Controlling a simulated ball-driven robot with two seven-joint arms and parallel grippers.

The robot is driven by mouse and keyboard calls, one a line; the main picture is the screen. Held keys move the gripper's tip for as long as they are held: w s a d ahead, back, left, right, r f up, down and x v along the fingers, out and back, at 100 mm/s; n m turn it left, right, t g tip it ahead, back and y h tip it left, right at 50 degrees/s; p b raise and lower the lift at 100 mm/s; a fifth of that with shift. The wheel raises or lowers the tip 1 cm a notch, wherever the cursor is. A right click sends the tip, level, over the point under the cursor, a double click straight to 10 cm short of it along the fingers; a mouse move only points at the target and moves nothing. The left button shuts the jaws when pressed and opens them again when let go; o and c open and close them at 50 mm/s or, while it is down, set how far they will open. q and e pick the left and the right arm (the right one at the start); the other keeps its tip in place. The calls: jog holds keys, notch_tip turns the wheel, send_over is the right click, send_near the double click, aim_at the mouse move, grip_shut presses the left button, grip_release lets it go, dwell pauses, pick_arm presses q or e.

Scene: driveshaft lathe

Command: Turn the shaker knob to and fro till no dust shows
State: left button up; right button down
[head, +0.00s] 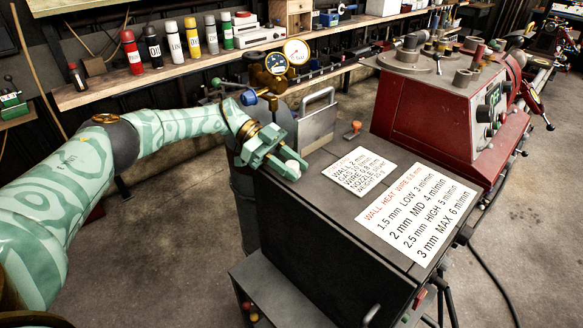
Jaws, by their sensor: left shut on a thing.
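My left gripper (284,163) reaches in from the left over the far left corner of a dark cabinet top (310,215). Its green fingers are shut on a pale, rounded thing (292,168), of which only a small part shows; it looks like a knob, but I cannot tell for sure that it is the shaker knob. The fingers hide the rest of it and where it meets the cabinet. A small orange knob (352,130) stands free on the cabinet's far edge. I cannot make out any dust. My right gripper is out of view.
Two printed white cards (412,212) lie on the cabinet top. Gauges (296,52) on a gas bottle stand just behind my gripper. A red machine (440,110) stands at the right. A shelf (180,72) with bottles runs along the back. A black cable crosses the floor.

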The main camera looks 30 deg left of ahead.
pick_arm(q)
jog(key=o, duration=1)
jog(key=shift+d, duration=0.15)
jog(key=b+v, duration=0.2)
jog(key=v, duration=0.4)
jog(key=shift+w+a, duration=0.1)
jog(key=shift+a, duration=0.25)
jog(key=shift+a+r, duration=0.3)
jog(key=shift+a, duration=0.1)
